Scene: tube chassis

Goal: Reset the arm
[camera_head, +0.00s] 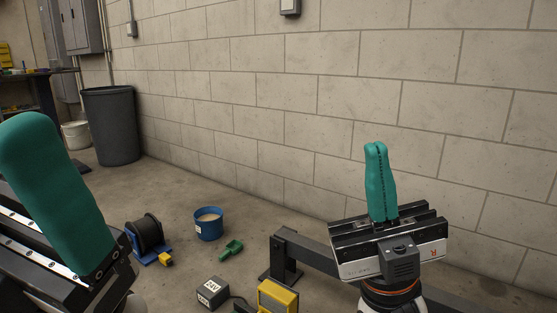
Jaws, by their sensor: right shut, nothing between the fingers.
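My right gripper (376,150) points upward in front of the block wall on the right. Its two teal fingers are pressed together along a dark seam, with nothing between them. Its black and silver body carries a red R. My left gripper (28,122) is close to the camera at the left edge. One large teal finger shows and leans to the left. I cannot see a gap or a second finger there. The rest of that gripper is cut off by the frame.
On the floor are a blue tub (208,228), a black spool on a blue stand (148,232), a green scoop (231,250), a grey 24V box (212,292) and a yellow device (278,296). A dark metal beam (308,248) runs behind my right gripper. A grey bin (110,128) stands by the wall.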

